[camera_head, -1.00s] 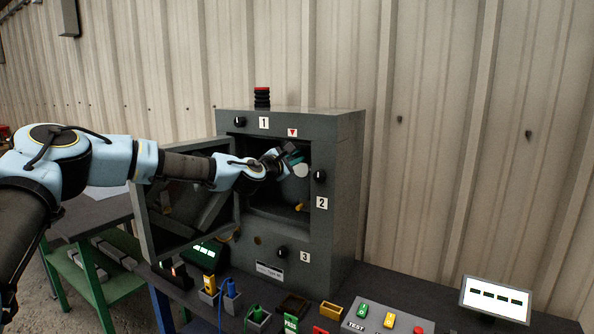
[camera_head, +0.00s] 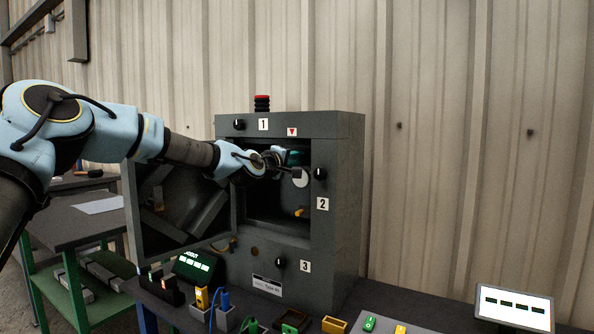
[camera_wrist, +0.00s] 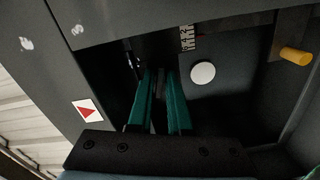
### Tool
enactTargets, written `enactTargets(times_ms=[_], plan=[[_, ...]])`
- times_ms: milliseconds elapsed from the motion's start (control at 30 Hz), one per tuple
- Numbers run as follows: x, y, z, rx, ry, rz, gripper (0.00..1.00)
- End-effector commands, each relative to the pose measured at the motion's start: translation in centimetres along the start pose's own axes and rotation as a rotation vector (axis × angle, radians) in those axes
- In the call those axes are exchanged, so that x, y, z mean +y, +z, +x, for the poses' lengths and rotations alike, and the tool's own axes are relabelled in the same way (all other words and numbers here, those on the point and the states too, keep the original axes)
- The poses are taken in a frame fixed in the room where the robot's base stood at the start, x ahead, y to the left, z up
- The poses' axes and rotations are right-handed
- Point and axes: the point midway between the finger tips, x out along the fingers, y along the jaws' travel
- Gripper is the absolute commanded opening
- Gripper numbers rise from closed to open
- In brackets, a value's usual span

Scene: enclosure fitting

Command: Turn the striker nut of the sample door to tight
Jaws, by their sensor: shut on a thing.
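The grey enclosure (camera_head: 340,190) stands on the bench with its sample door (camera_head: 130,215) swung open to the left. My gripper (camera_head: 290,157) reaches into the upper part of the opening, near the right-hand post. In the wrist view its two green fingers (camera_wrist: 160,78) are close together, shut on a small dark part that I take to be the striker nut (camera_wrist: 159,88). The fingers hide most of the nut, so its angle cannot be told. A small marked scale (camera_wrist: 187,38) is just beyond the fingertips.
Inside the enclosure are a white disc (camera_wrist: 202,73) and an orange peg (camera_wrist: 296,56), both right of the fingers in the wrist view. Black knobs sit by labels 1, 2 (camera_head: 320,173) and 3. The opening's frame is close around my wrist. Small coloured parts crowd the bench front.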

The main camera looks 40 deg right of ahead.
Motion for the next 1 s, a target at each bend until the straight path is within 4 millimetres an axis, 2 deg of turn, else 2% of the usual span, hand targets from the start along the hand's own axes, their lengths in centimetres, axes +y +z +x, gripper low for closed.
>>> enactTargets(times_ms=[100,1000], plan=[[-0.46,0.20,0.00,0.000,0.001,0.113,0.00],[-0.49,0.01,0.01,-0.002,0.000,0.956,0.00]])
